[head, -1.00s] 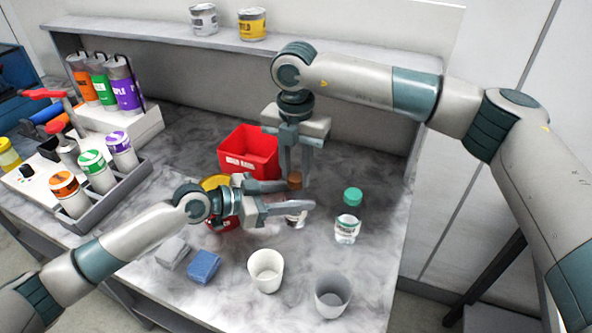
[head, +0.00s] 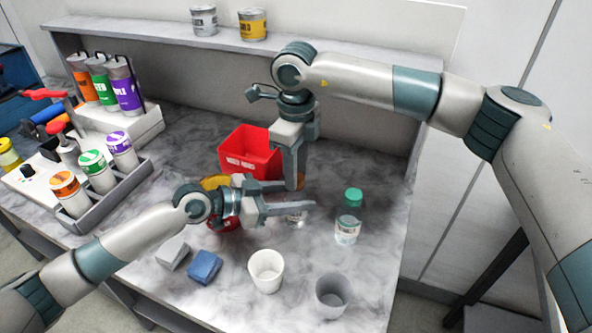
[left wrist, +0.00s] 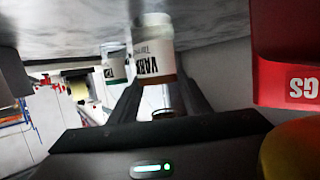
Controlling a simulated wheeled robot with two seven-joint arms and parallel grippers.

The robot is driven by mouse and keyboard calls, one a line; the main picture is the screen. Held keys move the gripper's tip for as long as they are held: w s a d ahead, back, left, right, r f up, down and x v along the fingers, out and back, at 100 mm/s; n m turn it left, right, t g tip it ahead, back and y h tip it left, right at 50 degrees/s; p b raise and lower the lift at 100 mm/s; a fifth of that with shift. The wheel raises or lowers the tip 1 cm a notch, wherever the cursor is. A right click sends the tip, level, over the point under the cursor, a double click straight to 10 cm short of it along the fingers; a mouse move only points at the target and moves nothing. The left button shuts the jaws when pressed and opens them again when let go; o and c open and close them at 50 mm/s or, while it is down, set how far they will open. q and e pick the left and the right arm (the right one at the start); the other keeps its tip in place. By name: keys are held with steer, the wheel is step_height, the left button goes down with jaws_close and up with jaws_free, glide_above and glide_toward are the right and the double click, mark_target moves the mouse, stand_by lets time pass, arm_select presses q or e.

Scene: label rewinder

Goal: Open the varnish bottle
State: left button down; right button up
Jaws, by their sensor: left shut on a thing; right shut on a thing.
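The varnish bottle (head: 297,218) stands on the table in the middle of the head view, mostly hidden by my grippers. Its white label with large dark letters shows in the left wrist view (left wrist: 155,60), which pictures the scene upside down. My left gripper (head: 289,205) is shut around the bottle's body from the left side. My right gripper (head: 296,184) points straight down over the bottle and is shut at its top. The brown cap is now hidden behind the right gripper's fingers, so I cannot tell whether it has loosened.
A clear bottle with a green cap (head: 347,217) stands close on the right. Two cups, white (head: 266,277) and grey (head: 333,300), stand in front. A red bin (head: 248,158) is behind. Grey (head: 172,254) and blue (head: 204,266) blocks lie front left.

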steer(key=n, duration=1.4)
steer(key=shift+n, duration=0.4)
steer(key=n, duration=1.3)
steer(key=shift+r, duration=0.1)
steer(key=shift+r, duration=0.2)
steer(key=shift+r, duration=0.7)
steer(key=shift+r, duration=0.3)
steer(key=shift+r, duration=1.9)
